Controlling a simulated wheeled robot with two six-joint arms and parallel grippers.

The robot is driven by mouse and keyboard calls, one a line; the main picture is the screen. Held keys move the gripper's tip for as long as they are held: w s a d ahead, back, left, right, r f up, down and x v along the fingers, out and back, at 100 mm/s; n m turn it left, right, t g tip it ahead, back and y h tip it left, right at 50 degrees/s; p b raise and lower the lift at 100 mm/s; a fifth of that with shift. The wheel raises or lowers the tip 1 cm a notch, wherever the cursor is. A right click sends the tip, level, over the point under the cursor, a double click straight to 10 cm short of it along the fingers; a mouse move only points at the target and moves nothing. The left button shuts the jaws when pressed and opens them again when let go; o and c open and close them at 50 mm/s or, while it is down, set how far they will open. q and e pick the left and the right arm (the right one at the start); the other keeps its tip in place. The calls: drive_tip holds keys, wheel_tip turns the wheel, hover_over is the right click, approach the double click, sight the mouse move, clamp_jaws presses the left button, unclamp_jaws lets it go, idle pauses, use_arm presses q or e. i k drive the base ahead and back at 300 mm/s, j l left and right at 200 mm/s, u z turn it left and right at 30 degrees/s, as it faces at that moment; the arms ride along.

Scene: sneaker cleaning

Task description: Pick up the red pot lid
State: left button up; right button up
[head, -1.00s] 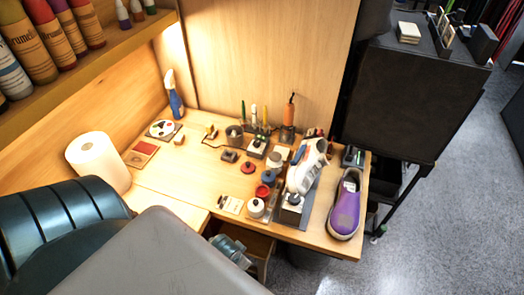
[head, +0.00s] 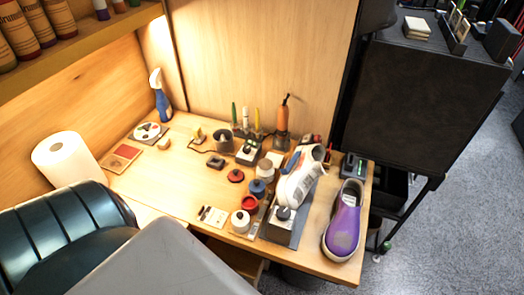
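The red pot lid (head: 236,175) is a small dark-red disc with a knob, lying flat on the wooden workbench (head: 180,185). The open red pot (head: 249,203) stands just in front of it and slightly to the right. A blue pot (head: 258,189) stands beside the red pot, right of the lid. A white pot with a dark knob on top (head: 240,222) stands nearer the front edge. Neither of my grippers shows in the head view, so their state is hidden.
A white sneaker (head: 298,186) on a stand and a purple shoe (head: 344,225) stand to the right. Pens and an orange tool (head: 282,125) stand behind. A paper roll (head: 67,160) and dark green padded chair (head: 62,232) are left. The bench left of the lid is mostly clear.

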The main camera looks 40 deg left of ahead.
sight(235, 175)
drive_tip(key=i+u, duration=0.1)
drive_tip(key=u, duration=0.25)
drive_tip(key=i+u, duration=0.1)
drive_tip(key=u, duration=0.3)
drive_tip(key=i+l+u, duration=0.1)
drive_tip(key=u, duration=0.75)
